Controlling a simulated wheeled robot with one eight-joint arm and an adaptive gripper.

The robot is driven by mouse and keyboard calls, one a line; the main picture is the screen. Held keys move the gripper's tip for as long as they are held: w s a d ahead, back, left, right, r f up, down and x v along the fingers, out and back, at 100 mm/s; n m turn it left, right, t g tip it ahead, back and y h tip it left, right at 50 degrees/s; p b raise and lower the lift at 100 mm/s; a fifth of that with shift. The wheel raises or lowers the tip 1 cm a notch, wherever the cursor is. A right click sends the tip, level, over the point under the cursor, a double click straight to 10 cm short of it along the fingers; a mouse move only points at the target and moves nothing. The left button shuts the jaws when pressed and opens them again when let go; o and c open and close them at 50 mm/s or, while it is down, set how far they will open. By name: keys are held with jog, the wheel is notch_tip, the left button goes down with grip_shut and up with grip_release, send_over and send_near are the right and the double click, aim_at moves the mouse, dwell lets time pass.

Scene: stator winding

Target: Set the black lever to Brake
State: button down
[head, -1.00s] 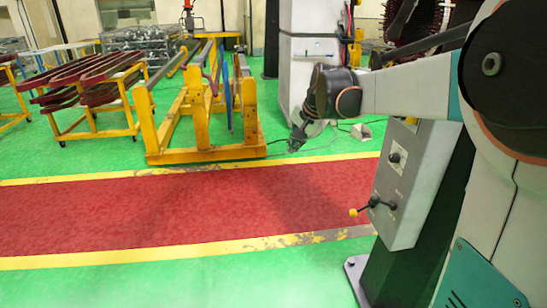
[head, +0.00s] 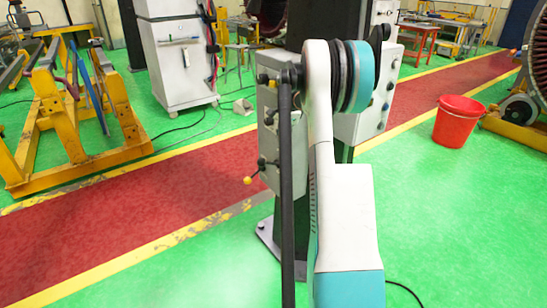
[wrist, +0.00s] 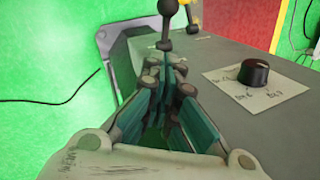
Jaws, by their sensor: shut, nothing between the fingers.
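The black lever (wrist: 167,22) stands out from the grey control box (wrist: 225,120) at the top of the wrist view, just beyond my fingertips. In the head view, a black lever (head: 264,163) sticks out low on the box's left side, beside a yellow-tipped one (head: 248,180). My gripper (wrist: 166,88) is shut and empty, above the box face, apart from the lever as far as I can tell. The gripper is not clearly visible in the head view, where my arm covers part of the box. The lever's setting cannot be read.
A black rotary knob (wrist: 254,73) on a white label, lettering unclear, sits to the right of my fingers. A second grey box (head: 370,115) stands behind my arm. A red bucket (head: 459,121) and yellow stands (head: 75,110) are farther off.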

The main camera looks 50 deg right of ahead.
jog(key=shift+s+d+f, duration=0.1)
jog(key=shift+d+f, duration=0.05)
jog(key=shift+d, duration=0.05)
jog(key=b, duration=0.5)
send_over(269, 163)
jog(key=s, duration=0.2)
notch_tip(269, 163, down, 12)
jog(key=shift+a, duration=0.35)
